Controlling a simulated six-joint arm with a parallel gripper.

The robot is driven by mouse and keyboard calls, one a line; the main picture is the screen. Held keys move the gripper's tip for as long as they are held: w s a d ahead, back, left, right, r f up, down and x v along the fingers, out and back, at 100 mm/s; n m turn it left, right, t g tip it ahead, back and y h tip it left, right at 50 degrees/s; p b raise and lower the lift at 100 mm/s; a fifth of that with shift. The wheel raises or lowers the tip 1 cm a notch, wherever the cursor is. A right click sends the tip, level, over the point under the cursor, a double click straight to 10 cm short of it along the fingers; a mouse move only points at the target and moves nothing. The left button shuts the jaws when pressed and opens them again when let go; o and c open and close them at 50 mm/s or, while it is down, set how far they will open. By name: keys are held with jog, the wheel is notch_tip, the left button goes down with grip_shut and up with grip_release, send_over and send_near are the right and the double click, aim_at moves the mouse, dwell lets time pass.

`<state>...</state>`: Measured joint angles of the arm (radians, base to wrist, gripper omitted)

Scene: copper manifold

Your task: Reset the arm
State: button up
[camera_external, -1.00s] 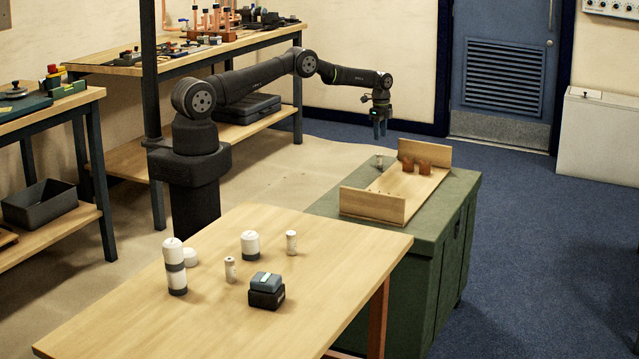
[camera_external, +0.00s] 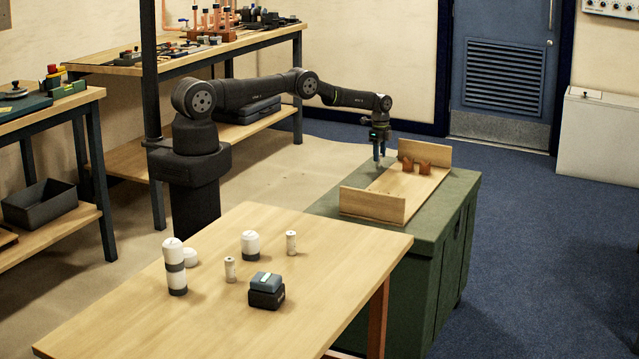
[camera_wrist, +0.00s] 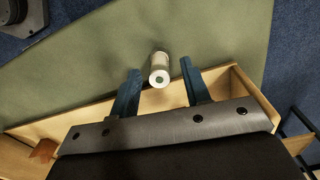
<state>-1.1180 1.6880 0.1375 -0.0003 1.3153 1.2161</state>
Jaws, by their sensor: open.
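My gripper (camera_external: 379,150) is open and points down over the back left edge of the wooden tray (camera_external: 380,206) on the green chest. In the wrist view my gripper (camera_wrist: 164,90) has its two blue fingers apart, with a pale cylinder (camera_wrist: 159,70) between and slightly beyond their tips. The cylinder has a hole in its top end. I cannot tell whether the fingers touch it. In the external view the gripper hides the cylinder.
Two copper fittings (camera_external: 415,166) sit in the tray near its far end wall. The tray stands on the green chest (camera_external: 430,229). In front, a wooden table (camera_external: 215,300) holds white bottles, small cylinders and a dark box (camera_external: 266,290). A workbench (camera_external: 230,45) stands behind my arm.

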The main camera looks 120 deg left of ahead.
jog(key=shift+w+d+r, duration=0.1)
jog(key=shift+r, duration=0.6)
jog(key=shift+w+d+r, duration=0.3)
jog(key=shift+w+d, duration=0.05)
jog(key=shift+d, duration=0.2)
jog(key=w+d+r+m, duration=0.1)
jog(key=w+d+r, duration=0.3)
jog(key=w+d, duration=0.4)
jog(key=w+d+r+m, duration=0.1)
jog(key=w+d+r, duration=0.2)
jog(key=w+d, duration=0.6)
jog(key=w+d+r+m, duration=0.2)
jog(key=w+d, duration=0.7)
jog(key=d, duration=1.4)
jog(key=shift+r, duration=1.3)
jog(key=shift+o, duration=0.5)
